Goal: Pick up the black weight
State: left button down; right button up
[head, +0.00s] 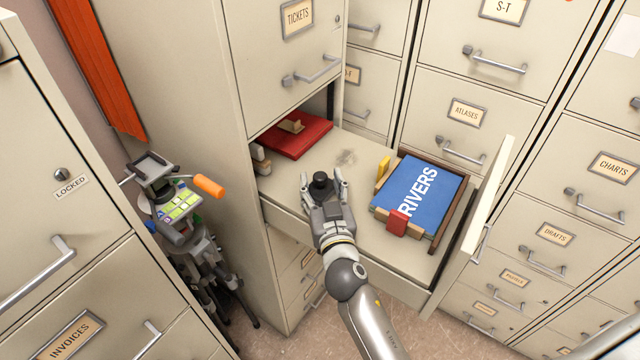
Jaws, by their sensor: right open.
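The black weight (321,182) is a small dark knobbed piece in the open drawer of the tickets cabinet, left of the blue book. My right gripper (322,188) reaches in from below with its fingers apart, one on each side of the weight. I cannot tell whether the fingers touch it. The gripper hides the weight's lower part. My left gripper is not in view.
The open drawer (352,158) also holds a blue "RIVERS" book (425,190) in a brown holder and a red folder (293,137) at the back. A tripod (200,262) with an orange handle (209,187) stands left of the drawer. Closed cabinets surround it.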

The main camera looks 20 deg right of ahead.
jog(key=shift+w+d, duration=0.1)
jog(key=shift+w, duration=0.2)
jog(key=shift+s, duration=0.1)
jog(key=shift+c, duration=0.2)
grip_shut()
jog(key=shift+r, duration=0.15)
